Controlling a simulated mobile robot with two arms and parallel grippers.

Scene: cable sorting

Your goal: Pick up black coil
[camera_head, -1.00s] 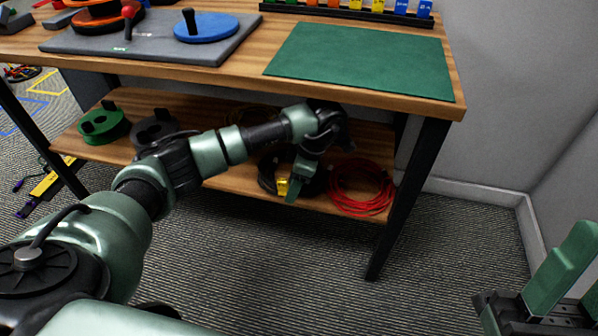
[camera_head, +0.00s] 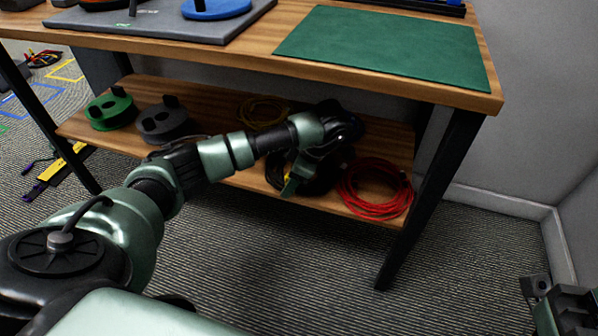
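The black coil (camera_head: 318,182) lies on the lower shelf, left of the red coil. My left arm and gripper cover much of it. My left gripper (camera_head: 289,185) points down at the coil's left side, with a green finger in front of it. I cannot tell whether its fingers are apart or closed on the coil. My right gripper (camera_head: 562,312) is cut off at the bottom right corner, far from the shelf, and its finger opening is not clear.
The lower shelf also holds a red coil (camera_head: 375,189), a yellow coil (camera_head: 263,112), a green reel (camera_head: 111,110) and a dark grey reel (camera_head: 163,122). The tabletop with its green mat (camera_head: 385,46) overhangs the shelf. A black table leg (camera_head: 430,199) stands at right.

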